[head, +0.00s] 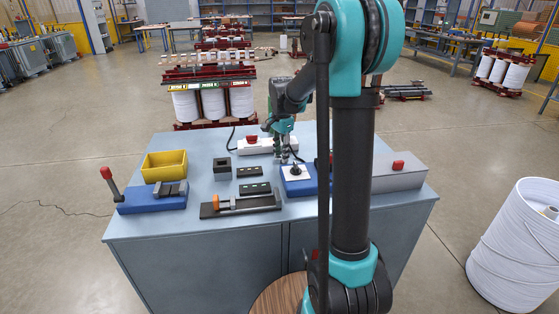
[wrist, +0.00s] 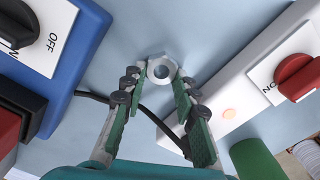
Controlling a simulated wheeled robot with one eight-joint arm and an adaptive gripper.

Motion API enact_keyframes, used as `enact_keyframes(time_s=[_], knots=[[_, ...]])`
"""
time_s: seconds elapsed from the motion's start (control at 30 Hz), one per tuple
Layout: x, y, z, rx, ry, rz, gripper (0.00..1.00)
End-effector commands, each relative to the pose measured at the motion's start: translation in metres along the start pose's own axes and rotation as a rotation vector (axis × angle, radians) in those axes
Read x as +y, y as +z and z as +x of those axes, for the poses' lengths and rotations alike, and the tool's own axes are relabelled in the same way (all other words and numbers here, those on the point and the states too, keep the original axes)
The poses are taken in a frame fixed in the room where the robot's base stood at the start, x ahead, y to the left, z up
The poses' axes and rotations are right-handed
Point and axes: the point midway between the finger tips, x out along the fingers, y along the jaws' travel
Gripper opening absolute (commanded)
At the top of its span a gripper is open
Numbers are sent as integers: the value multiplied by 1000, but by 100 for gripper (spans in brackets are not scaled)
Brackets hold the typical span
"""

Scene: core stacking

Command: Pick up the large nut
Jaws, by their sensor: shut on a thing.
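The large nut (wrist: 161,70) is a pale metal ring with a round hole, seen in the wrist view between the tips of my gripper's fingers. My gripper (wrist: 158,80) is shut on it, with green pads along both fingers. In the head view my gripper (head: 284,157) points down over the back of the blue-grey table, between the white switch box and the blue switch box. The nut cannot be made out there. Whether it touches the table is unclear.
The blue box with a black knob (wrist: 20,28) is left in the wrist view; the white box with a red knob (wrist: 298,76) is right. A black cable (wrist: 150,117) runs below the fingers. A yellow bin (head: 164,166) and dark hole plates (head: 254,189) stand left on the table.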

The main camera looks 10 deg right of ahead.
Motion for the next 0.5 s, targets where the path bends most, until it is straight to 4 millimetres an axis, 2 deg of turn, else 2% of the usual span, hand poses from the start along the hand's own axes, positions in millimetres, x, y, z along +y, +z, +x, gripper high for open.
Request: enact_keyframes(time_s=[0.07,0.33,0.5], knots=[[0,0,0,0,0,0,0],[0,0,-1,0,0,0,0],[0,0,-12,0,0,0,0]])
